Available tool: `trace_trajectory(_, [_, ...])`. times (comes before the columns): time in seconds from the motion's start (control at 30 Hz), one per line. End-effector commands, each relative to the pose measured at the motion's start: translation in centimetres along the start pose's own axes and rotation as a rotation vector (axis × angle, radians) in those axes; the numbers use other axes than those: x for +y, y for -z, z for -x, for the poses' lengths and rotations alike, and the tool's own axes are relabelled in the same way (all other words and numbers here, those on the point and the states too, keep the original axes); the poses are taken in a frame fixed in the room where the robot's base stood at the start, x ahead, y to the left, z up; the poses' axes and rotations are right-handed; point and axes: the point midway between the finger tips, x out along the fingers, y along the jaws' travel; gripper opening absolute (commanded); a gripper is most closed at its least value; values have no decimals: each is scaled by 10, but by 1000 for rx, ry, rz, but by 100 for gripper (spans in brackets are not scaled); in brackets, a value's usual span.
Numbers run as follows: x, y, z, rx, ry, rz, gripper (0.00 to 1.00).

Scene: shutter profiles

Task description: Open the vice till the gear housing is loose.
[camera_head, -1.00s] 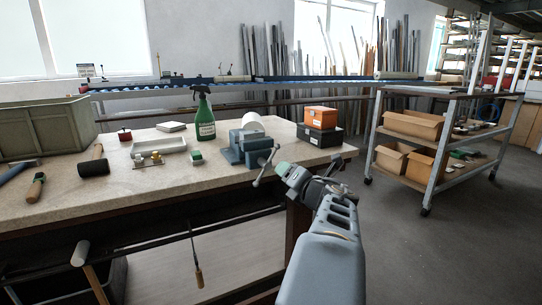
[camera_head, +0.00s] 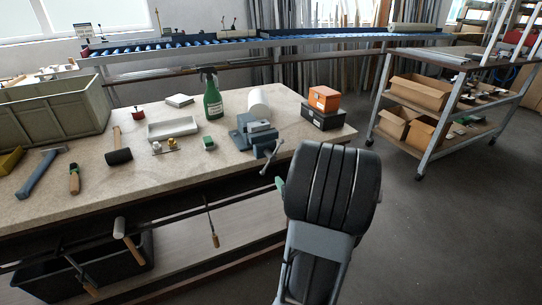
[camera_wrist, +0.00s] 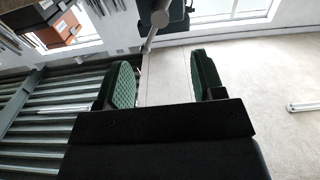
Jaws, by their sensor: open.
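The blue-grey vice (camera_head: 243,140) stands at the front edge of the workbench, its handle bar (camera_head: 271,158) slanting over the edge. A grey block (camera_head: 260,127) shows at its jaws; I cannot tell for sure that it is the gear housing. My gripper (camera_wrist: 165,80) is open and empty, with green ribbed pads. In the head view my wrist mostly hides it; a green bit of it (camera_head: 281,188) shows just below the handle.
A white cylinder (camera_head: 258,103) and a green spray bottle (camera_head: 212,100) stand behind the vice. An orange box (camera_head: 323,98) on a black case (camera_head: 322,117) stands to its right. A mallet (camera_head: 118,150) lies left. A shelf trolley (camera_head: 440,120) stands across clear floor.

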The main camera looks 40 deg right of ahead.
Motion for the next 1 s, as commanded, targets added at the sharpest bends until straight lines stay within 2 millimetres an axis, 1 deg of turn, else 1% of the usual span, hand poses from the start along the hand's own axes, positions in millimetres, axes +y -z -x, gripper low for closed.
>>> trace_trajectory(0.17, [-1,1,-17,2,6,-29,62])
trace_trajectory(0.5, [-2,1,-82,0,6,-27,62])
trace_trajectory(0.7, [-2,1,-113,1,5,-26,62])
trace_trajectory(0.83, [-1,1,-126,0,4,-25,62])
trace_trajectory(1.0, [-1,1,-135,0,3,-25,62])
